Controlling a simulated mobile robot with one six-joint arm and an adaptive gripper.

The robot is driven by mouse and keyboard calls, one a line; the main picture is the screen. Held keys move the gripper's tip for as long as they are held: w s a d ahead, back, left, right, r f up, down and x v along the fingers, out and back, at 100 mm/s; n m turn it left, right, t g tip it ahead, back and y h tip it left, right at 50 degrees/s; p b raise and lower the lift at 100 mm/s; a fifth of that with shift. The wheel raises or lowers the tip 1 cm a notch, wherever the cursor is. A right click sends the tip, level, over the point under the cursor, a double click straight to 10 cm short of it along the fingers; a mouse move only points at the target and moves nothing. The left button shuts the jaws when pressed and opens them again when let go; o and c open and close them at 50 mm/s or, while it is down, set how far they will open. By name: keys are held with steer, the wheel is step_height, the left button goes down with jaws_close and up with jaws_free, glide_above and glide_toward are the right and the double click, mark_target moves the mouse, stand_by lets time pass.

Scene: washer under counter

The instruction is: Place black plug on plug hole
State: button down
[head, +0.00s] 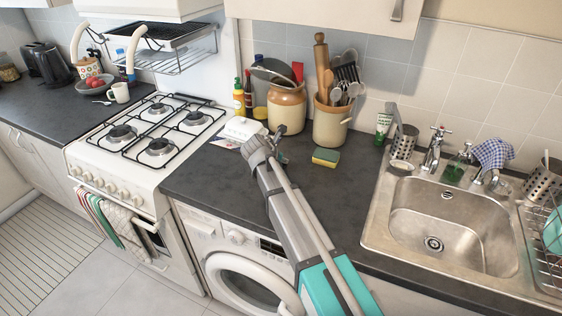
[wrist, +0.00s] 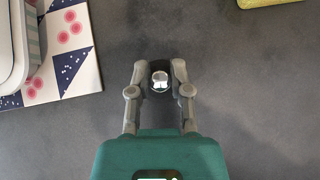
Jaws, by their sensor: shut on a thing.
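My gripper (head: 279,146) is over the dark counter, in front of the brown-and-cream jars. In the wrist view its two fingers (wrist: 158,68) are closed on a small black plug (wrist: 160,84) with a shiny round pale part on it. In the head view the plug is too small to make out clearly at the fingertips. The plug hole (head: 433,243) is a round metal drain in the bottom of the steel sink (head: 410,222), well to the right of my gripper. The drain looks open and uncovered.
A sponge (head: 326,157) lies right of my gripper. A white butter dish (head: 240,130) on a patterned mat (wrist: 75,45) is to the left. A utensil jar (head: 330,124), green tube (head: 384,126), metal holder (head: 404,142) and tap (head: 433,150) line the back. The counter (head: 345,205) before the sink is clear.

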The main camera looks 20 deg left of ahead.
steer(key=shift+r, duration=0.1)
steer(key=shift+r+p, duration=0.8)
steer(key=shift+p, duration=0.2)
steer(key=s+d+r+p, duration=0.7)
steer(key=s+r+p, duration=0.4)
steer(key=s, duration=0.1)
steer(key=shift+d, duration=0.2)
steer(key=shift+w, duration=0.1)
steer(key=w+d+m+g+h, duration=0.1)
steer(key=d+m+g+h, duration=0.2)
steer(key=d, duration=3.4)
steer(key=m+h, duration=0.2)
steer(key=m, duration=0.2)
steer(key=shift+w+d+m, duration=0.2)
steer(key=shift+d+m, duration=0.1)
steer(key=shift+m, duration=0.1)
steer(key=shift+a, duration=0.15)
